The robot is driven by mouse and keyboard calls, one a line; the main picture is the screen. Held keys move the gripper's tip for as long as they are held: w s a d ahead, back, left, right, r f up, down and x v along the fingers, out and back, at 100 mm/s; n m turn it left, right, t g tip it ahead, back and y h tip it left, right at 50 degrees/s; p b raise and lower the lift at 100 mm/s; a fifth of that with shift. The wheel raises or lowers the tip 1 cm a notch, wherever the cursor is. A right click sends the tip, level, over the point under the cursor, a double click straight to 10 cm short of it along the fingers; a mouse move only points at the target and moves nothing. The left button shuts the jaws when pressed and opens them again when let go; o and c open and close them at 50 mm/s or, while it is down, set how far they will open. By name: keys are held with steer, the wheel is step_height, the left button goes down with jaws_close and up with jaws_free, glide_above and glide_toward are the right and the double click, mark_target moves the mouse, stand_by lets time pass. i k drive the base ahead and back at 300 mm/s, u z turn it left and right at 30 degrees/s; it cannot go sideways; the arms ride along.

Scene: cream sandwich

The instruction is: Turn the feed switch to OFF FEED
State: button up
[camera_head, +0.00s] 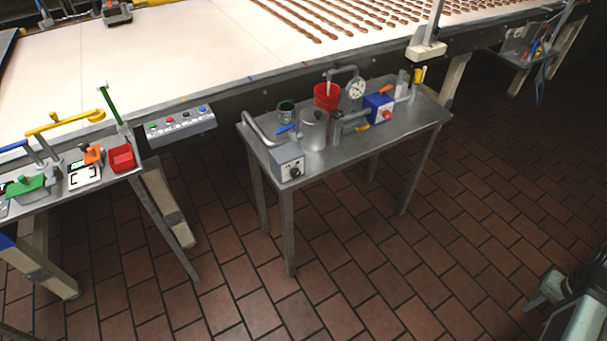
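A grey box with a black rotary knob (294,172) stands on the front left corner of a small metal table (340,165). It looks like the feed switch, but its label is too small to read and I cannot tell which way the knob points. A thick grey pipe (262,132) bends down behind the box. A pale grey part at the lower right edge may be my arm. I cannot make out gripper fingers there, and nothing is near the knob.
The metal table also bears a red bucket (326,98), a dial gauge (356,89), a metal canister (313,130) and a blue box with a red button (379,107). A control panel (181,126) hangs from the conveyor (190,60). The brick floor in front is clear.

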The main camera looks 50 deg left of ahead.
mark_target(295, 173)
steer(key=u, duration=3.4)
